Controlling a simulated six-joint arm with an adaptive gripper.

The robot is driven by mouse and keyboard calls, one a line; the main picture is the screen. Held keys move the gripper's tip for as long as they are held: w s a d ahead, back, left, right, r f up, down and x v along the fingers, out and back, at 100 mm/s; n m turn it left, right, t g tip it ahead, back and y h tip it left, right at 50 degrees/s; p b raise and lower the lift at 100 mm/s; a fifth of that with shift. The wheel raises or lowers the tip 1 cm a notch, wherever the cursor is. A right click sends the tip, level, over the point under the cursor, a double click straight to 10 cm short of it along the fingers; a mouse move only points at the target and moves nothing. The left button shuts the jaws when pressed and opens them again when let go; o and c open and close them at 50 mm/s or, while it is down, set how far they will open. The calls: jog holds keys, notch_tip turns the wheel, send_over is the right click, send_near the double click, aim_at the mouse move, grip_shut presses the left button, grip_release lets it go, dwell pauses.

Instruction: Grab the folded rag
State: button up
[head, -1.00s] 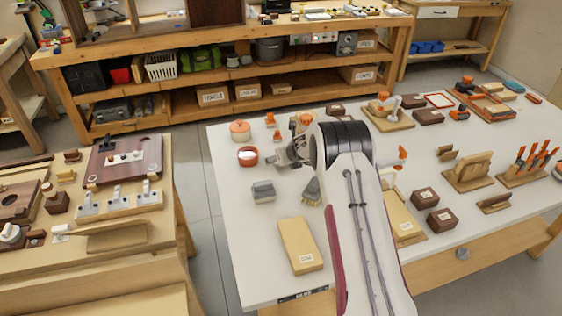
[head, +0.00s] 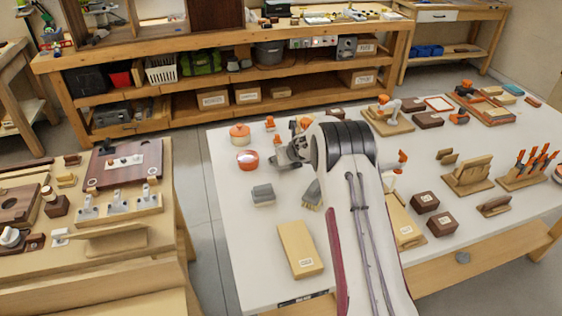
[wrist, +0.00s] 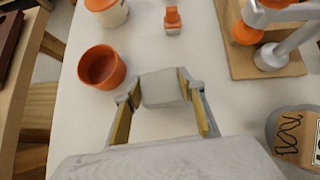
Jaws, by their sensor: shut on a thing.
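The folded rag (wrist: 163,88) is a pale grey, squarish pad between the two fingertips in the wrist view. My gripper (wrist: 162,92) is shut on it, with one finger pressed on each side. In the head view my gripper (head: 288,157) is over the left part of the white table, right beside an orange-red bowl. The rag cannot be made out clearly there, as the gripper and arm hide much of that spot. I cannot tell how far the rag is above the table.
The orange-red bowl (wrist: 102,67) looks empty, left of the fingers. A lidded pot (head: 240,134) and a small orange-topped item (wrist: 172,20) stand beyond. A grey block (head: 263,194), a brush (head: 312,194) and a wooden box (head: 300,249) lie nearer. Table space left of the block is clear.

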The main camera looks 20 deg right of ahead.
jog(key=shift+r, duration=4.15)
jog(key=shift+d+r, duration=0.1)
jog(key=shift+r, duration=0.1)
